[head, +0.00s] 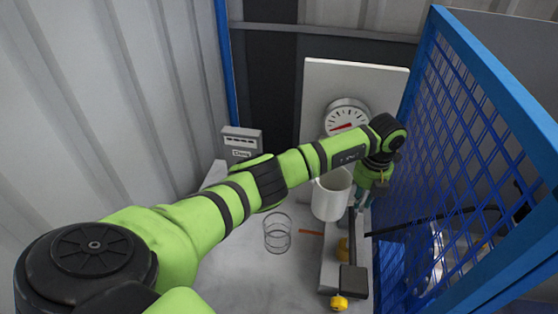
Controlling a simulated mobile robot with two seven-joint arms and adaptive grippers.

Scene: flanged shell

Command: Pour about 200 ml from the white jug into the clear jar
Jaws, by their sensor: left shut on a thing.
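The white jug (331,200) is right of centre, under my left forearm, which hides part of its top. It looks about upright; I cannot tell whether it touches the bench. My left gripper (361,201) points down at the jug's right side and is shut on it; the handle and the exact grip are hard to make out. The clear jar (278,234) stands on the bench to the left of the jug and nearer, apart from it. It looks empty. My right gripper is not in view.
A blue mesh fence (465,150) rises close at the right. A dial gauge (347,117) on a pale panel and a grey box (242,141) stand behind. A grey fixture with a black block (354,279) and yellow knob lies right of the jar. An orange strip (311,233) lies between. The bench front-left is clear.

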